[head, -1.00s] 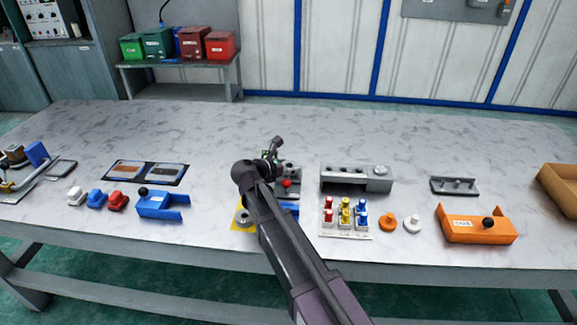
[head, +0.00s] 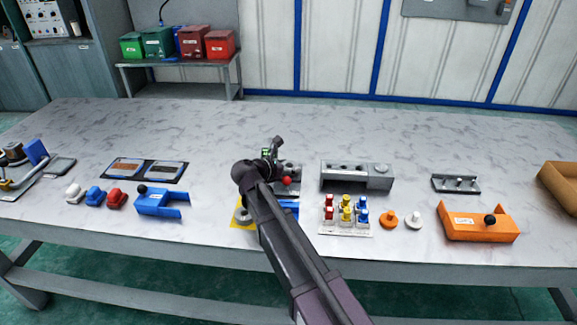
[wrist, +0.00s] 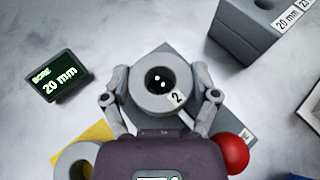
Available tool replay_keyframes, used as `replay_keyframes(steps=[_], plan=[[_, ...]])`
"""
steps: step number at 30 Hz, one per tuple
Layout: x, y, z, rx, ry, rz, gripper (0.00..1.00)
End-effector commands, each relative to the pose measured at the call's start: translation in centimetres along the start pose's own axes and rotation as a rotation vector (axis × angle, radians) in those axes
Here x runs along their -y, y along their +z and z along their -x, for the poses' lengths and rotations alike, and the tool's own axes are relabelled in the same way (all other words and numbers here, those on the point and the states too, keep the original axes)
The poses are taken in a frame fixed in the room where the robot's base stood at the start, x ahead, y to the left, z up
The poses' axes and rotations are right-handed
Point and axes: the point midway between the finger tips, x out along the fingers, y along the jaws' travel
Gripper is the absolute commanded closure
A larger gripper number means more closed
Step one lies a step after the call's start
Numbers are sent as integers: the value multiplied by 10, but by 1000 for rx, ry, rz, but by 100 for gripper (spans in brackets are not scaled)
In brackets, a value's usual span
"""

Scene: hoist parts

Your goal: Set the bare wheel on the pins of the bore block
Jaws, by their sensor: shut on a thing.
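In the wrist view a grey wheel (wrist: 142,96) with a round bore and a tag reading "2" sits between the fingers of my gripper (wrist: 161,98). The gripper is shut on it from both sides. The wheel is over a grey block (wrist: 182,55), which I take to be the bore block. Two small bright dots show inside the bore, perhaps pin tips. I cannot tell if the wheel touches the block. A small display (wrist: 58,76) beside it reads "BORE 20 mm". In the head view my arm partly hides the block (head: 291,170).
A red ball knob (wrist: 231,153) is close to the right finger. Another grey ring (wrist: 76,160) lies on a yellow patch (wrist: 98,131) at lower left. A long grey block with holes (head: 340,182) stands to the right. The table behind is clear.

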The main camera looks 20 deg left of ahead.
Motion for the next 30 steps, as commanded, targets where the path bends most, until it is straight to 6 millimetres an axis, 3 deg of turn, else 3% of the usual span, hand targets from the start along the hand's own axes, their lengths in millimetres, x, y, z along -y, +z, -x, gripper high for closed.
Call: replay_keyframes(steps=[11,12,14,30], plan=[[0,0,0,1,0,0,84],[0,0,0,1,0,0,14],[0,0,0,1,0,0,0],[0,2,1,0,0,0,0]])
